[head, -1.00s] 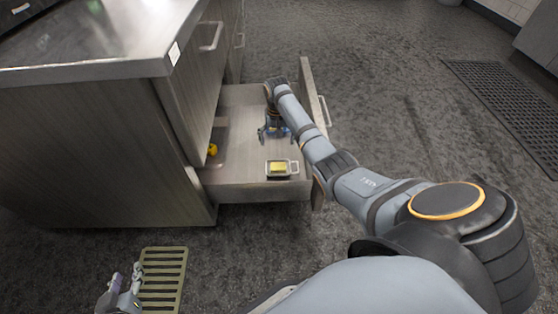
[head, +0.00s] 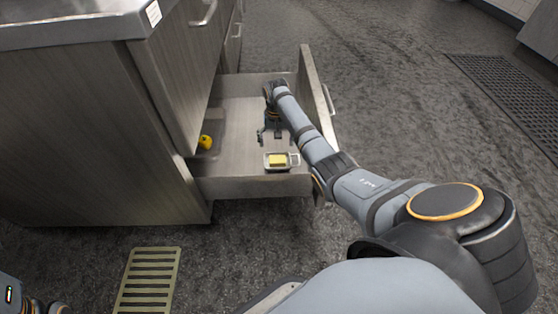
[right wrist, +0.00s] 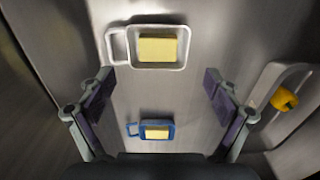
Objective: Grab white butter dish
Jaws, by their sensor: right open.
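The white butter dish (head: 295,161) holds a yellow block of butter and sits in the open drawer, near its side wall. In the right wrist view the white dish (right wrist: 183,49) lies beyond the fingertips, its handle to the left. A similar blue dish (right wrist: 171,133) with butter lies nearer, between the fingers in that view. My right gripper (head: 271,134) is over the drawer, close to the white dish; its fingers (right wrist: 160,92) are spread and empty. My left gripper (head: 48,307) shows only partly at the bottom left corner; its jaws are unclear.
The drawer (head: 240,187) stands out from a metal-topped cabinet (head: 90,130). A yellow object (head: 205,141) lies in a grey tray (right wrist: 297,127) inside it. A slotted mat (head: 148,281) lies on the floor. Open floor is beyond the drawer.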

